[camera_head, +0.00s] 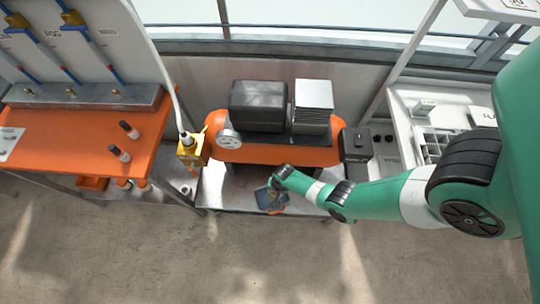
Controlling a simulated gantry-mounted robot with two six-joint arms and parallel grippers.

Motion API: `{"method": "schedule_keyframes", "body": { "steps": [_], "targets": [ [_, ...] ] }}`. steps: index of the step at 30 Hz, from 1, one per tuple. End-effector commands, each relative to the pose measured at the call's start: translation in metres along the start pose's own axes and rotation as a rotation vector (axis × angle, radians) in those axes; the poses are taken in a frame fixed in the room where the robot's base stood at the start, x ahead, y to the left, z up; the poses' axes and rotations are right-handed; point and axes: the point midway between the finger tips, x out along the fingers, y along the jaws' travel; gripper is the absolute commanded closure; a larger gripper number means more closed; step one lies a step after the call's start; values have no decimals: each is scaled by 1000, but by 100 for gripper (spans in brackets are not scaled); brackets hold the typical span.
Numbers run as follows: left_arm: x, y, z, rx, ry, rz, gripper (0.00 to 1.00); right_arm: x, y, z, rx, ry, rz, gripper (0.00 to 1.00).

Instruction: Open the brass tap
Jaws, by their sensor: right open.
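My right gripper (271,200) is low in front of the orange compressor tank (318,155), over the grey shelf under it. It is small and dark in this view; it is open and I see nothing held. A brass tap is not clearly made out near it; the gripper and arm cover part of that area. Small brass-coloured fittings (71,93) sit along the grey rail at the left, far from the gripper. Yellow-brass blocks (73,17) sit on the blue pipes of the back panel. I cannot tell which is the tap. My left gripper is not in view.
A pressure gauge (229,139) is at the tank's left end. A yellow box (193,152) with a hose stands beside it. An orange bench (75,150) holds two dark-capped bottles. A white shelf unit (405,105) is at the right. The floor (130,250) in front is clear.

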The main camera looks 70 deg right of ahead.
Motion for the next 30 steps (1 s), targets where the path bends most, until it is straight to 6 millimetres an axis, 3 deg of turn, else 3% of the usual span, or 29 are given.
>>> {"method": "schedule_keyframes", "body": {
  "steps": [9,15,27,30],
  "targets": [
    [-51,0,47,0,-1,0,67,74,2,0,-2,-1,2,52],
    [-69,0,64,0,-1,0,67,104,1,0,-1,0,1,52],
    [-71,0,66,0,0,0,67,109,0,0,-1,0,1,52],
    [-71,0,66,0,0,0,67,109,0,0,-1,0,1,70]
  ]
}}
